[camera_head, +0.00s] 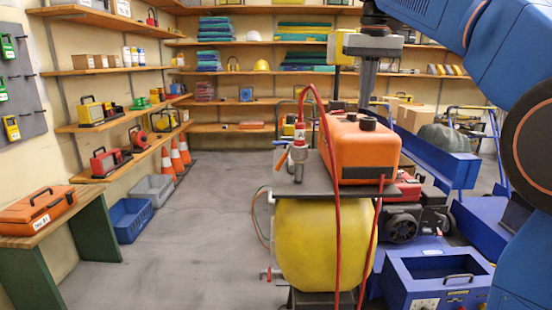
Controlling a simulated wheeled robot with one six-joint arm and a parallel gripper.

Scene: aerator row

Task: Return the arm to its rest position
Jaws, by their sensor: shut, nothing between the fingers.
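My blue arm (420,30) comes in from the upper right and bends over the scene. Its gripper (367,100) hangs from a grey block and points down, with its fingers together and nothing seen between them. The fingertips appear just above the dark cap of an orange box-shaped unit (350,150); I cannot tell whether they touch it or how far apart they are in depth. A yellow part (342,47) on a dark post shows directly left of the gripper; I cannot tell what it belongs to.
The orange unit sits on a dark plate above a yellow tank (322,240), with a red hose (335,200) looping up beside it. Blue carts (440,280) stand at right. Shelves line the walls; an orange toolbox (36,210) sits on a bench at left. The grey floor left of centre is clear.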

